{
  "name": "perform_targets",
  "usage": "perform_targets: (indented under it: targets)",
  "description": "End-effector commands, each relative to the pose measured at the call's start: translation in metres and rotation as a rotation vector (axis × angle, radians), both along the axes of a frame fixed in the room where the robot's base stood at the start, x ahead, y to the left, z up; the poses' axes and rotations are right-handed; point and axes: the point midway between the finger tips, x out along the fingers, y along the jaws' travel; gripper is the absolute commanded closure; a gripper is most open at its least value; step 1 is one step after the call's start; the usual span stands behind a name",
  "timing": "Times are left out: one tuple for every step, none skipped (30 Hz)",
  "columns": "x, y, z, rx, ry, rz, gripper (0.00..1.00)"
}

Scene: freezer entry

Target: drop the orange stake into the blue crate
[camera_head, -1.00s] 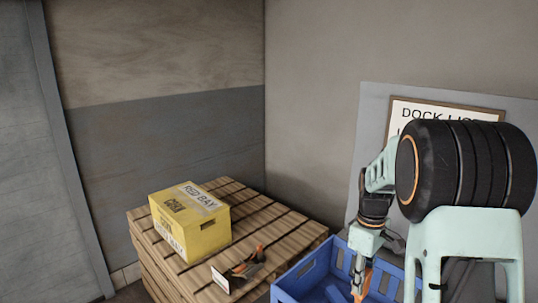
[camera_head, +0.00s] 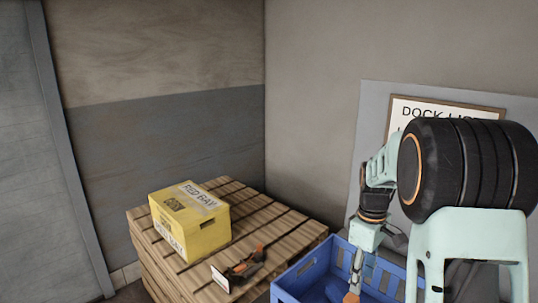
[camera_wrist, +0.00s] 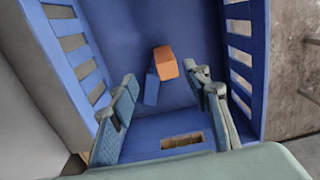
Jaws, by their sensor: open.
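The blue crate (camera_head: 304,277) is at the bottom centre right of the head view, partly cut off by the frame edge and partly behind my arm. Its slotted walls (camera_wrist: 237,60) surround my fingers in the wrist view. My gripper (camera_wrist: 161,84) is open, its two fingers apart, pointing down into the crate. The orange stake (camera_wrist: 166,62) shows between and beyond the fingertips, within the crate's outline, with a dark blue patch beside it. Its orange (camera_head: 351,297) also shows below my gripper in the head view. I cannot tell whether it rests on the crate floor.
A wooden pallet stack (camera_head: 285,222) stands left of the crate. It carries a yellow box (camera_head: 190,222) and an orange and black item (camera_head: 245,262) with a white tag. Walls close the corner behind. A framed dock sign (camera_head: 440,102) hangs behind my arm.

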Motion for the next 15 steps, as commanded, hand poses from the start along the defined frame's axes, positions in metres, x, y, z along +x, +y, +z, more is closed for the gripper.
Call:
perform_targets:
  targets:
    - [0.001,0.000,0.011,-0.001,-0.005,0.000,0.56]
    - [0.002,0.000,0.017,-0.001,-0.005,0.000,0.56]
    - [0.002,0.000,0.026,-0.001,-0.006,-0.001,0.56]
    - [0.002,0.000,0.032,-0.001,-0.005,-0.001,0.56]
    - [0.002,0.001,0.039,-0.001,-0.006,-0.001,0.56]
    - [0.002,0.001,0.048,-0.001,-0.005,-0.001,0.56]
    - [0.002,0.001,0.054,-0.001,-0.005,-0.001,0.56]
    - [0.002,0.001,0.061,-0.001,-0.005,-0.001,0.56]
    - [0.002,0.001,0.068,0.000,-0.004,-0.001,0.56]
    - [0.003,0.001,0.074,-0.001,-0.005,-0.001,0.56]
    - [0.003,0.002,0.079,0.000,-0.004,-0.001,0.56]
    - [0.003,0.002,0.085,-0.001,-0.004,-0.001,0.56]
    - [0.003,0.002,0.089,0.000,-0.003,-0.001,0.56]
    - [0.003,0.002,0.093,-0.001,-0.002,-0.001,0.56]
    - [0.003,0.002,0.096,-0.001,-0.002,-0.001,0.56]
